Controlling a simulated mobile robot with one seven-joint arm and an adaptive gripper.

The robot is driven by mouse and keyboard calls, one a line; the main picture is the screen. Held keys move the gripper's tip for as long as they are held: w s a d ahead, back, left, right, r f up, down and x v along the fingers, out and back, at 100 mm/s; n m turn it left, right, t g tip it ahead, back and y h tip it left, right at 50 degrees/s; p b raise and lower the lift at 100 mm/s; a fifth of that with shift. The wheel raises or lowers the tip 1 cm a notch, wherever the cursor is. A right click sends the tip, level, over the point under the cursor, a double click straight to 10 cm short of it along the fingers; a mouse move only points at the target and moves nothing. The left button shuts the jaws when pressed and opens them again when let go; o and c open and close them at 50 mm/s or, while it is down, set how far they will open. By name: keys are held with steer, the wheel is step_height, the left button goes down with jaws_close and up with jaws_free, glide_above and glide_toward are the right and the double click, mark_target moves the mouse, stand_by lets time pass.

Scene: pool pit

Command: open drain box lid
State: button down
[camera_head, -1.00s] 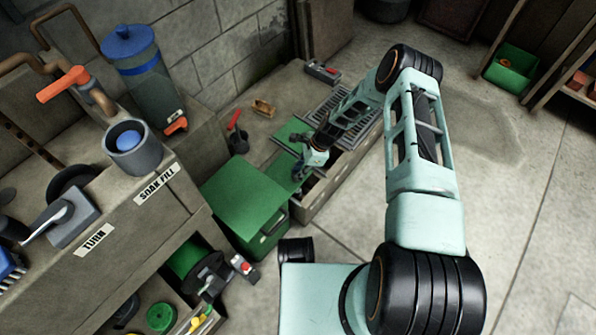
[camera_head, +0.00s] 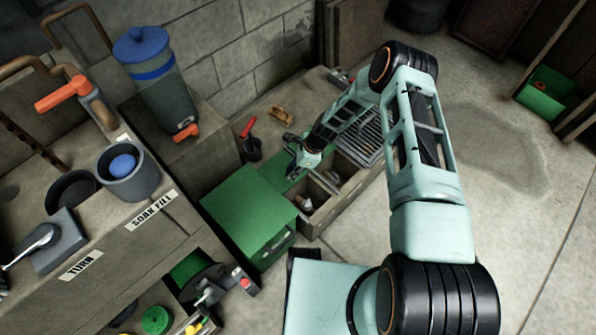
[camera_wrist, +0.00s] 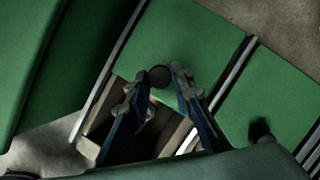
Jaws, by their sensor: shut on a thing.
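The drain box (camera_head: 318,222) is a low grey-brown box at the middle of the head view, with open compartments showing along its near side. A flat green lid (camera_wrist: 190,35) with a small black knob (camera_wrist: 160,76) fills the upper middle of the wrist view. The lid also shows partly in the head view (camera_head: 273,168), behind my gripper (camera_head: 295,150). In the wrist view my gripper (camera_wrist: 158,82) has its two fingers closed around the knob. Below the knob an open compartment (camera_wrist: 168,130) shows. A second green panel (camera_wrist: 285,85) with its own black knob (camera_wrist: 260,130) lies to the right.
A larger green box (camera_head: 245,205) stands left of the drain box. A metal grate (camera_head: 368,140) lies beyond the compartments. A red-handled item in a dark cup (camera_head: 250,142) and a wooden brush (camera_head: 281,115) lie behind. Open floor (camera_head: 500,240) is at the right.

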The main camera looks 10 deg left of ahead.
steer(key=c, duration=1.7)
jaws_free()
steer(key=v, duration=1.2)
